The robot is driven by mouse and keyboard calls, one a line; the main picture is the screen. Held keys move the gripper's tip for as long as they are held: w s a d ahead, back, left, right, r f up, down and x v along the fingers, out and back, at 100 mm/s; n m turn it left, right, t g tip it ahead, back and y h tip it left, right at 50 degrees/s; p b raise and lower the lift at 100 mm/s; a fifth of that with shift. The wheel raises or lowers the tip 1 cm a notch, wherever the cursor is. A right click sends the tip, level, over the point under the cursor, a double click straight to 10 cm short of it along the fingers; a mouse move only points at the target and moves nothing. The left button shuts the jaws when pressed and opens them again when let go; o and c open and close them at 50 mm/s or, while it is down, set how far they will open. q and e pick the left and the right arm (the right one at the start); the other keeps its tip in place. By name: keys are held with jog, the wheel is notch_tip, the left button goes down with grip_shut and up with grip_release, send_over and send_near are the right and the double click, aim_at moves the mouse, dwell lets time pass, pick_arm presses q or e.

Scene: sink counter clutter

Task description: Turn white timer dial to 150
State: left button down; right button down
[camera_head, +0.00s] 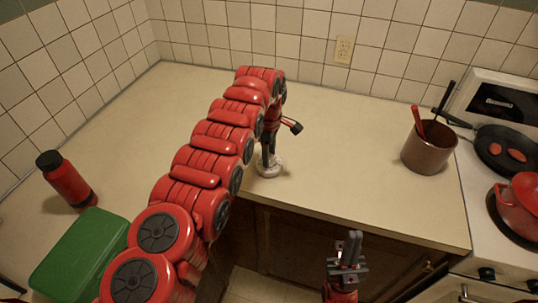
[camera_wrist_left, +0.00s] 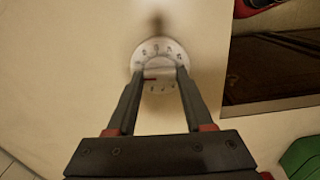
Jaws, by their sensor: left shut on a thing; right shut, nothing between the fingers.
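The white timer (camera_head: 269,168) sits on the counter near its front edge. In the left wrist view its round dial (camera_wrist_left: 158,50) shows with small dark marks around the rim, too small to read. My left gripper (camera_head: 268,158) points down onto the timer; in the left wrist view (camera_wrist_left: 157,75) its fingers are shut on the raised middle grip of the dial. The fingers and grip hide part of the dial's face. My right gripper (camera_head: 349,245) is shut and empty, in front of the cabinet and apart from the timer.
A red bottle (camera_head: 68,180) and a green box (camera_head: 80,255) are at the left. A brown pot (camera_head: 428,150) with utensils stands at the right, beside the stove with a black pan (camera_head: 508,150) and a red pot (camera_head: 520,205). The counter (camera_head: 350,130) between is clear.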

pick_arm(q)
jog(key=shift+f+m+b, duration=0.25)
jog(key=shift+m+b, duration=0.85)
jog(key=m+b, duration=0.1)
jog(key=m, duration=0.1)
jog(key=shift+m+b, duration=0.3)
jog(key=shift+b, duration=0.05)
jog(key=m, duration=0.2)
jog(key=shift+r+m, duration=0.15)
jog(key=shift+m, duration=0.25)
jog(key=m, duration=0.3)
jog(key=shift+r+m, duration=0.1)
jog(key=shift+m, duration=0.2)
jog(key=m, duration=1.7)
jog(key=shift+m+p, duration=0.3)
jog(key=shift+m, duration=0.3)
